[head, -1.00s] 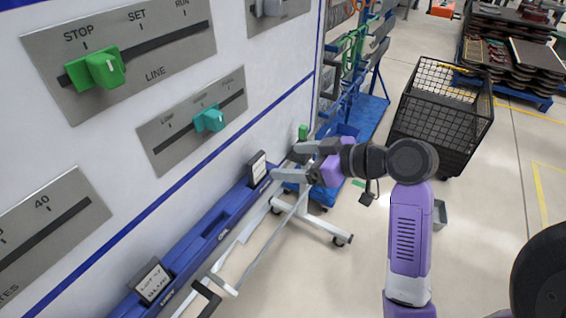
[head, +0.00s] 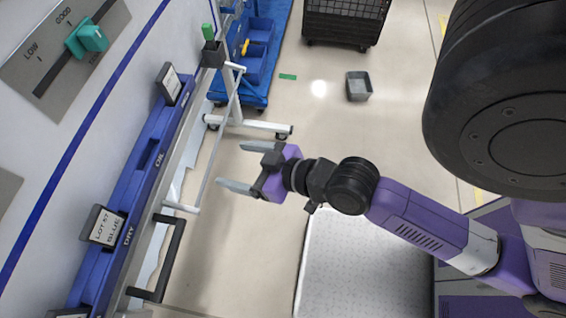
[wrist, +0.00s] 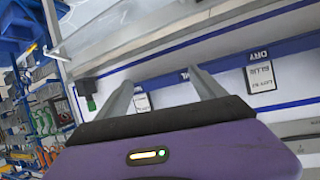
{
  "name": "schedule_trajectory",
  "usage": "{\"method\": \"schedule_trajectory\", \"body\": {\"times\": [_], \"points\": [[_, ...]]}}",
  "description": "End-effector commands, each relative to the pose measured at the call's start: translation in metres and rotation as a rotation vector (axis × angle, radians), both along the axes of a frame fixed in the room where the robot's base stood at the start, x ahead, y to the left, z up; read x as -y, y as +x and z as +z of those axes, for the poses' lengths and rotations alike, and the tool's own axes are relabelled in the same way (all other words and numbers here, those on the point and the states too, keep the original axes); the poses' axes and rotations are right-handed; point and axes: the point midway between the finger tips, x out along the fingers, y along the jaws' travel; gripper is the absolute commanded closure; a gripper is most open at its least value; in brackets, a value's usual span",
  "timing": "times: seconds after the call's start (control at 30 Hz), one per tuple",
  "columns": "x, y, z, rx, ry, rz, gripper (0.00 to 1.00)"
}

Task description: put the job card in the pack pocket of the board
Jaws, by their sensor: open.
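A dark-framed card reading LOT 57 BLUE (head: 107,228) stands in the blue pocket rail (head: 143,185) on the white board (head: 45,150), by the label DRY. A second framed card (head: 172,84) stands farther along, by the label OIL; its text is unreadable. No PACK label is legible. My gripper (head: 231,165) is open and empty, apart from the rail and to its right. In the wrist view, its two fingers (wrist: 160,80) point towards the rail, with the LOT 57 BLUE card (wrist: 262,78) right of them and the second card (wrist: 142,103) between them.
A grey rail frame with a black handle (head: 168,262) runs along the board. A teal slider knob (head: 87,38) is on the upper board. A grey bin (head: 358,86) and black wire cart (head: 345,20) stand on the floor beyond.

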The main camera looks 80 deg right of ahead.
Motion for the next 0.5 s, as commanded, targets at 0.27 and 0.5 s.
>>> {"method": "schedule_trajectory", "body": {"times": [0.27, 0.5], "points": [[-0.054, -0.078, 0.025, 0.079, -0.069, 0.133, 0.21], [-0.075, -0.107, 0.048, 0.139, -0.081, 0.217, 0.21]]}}
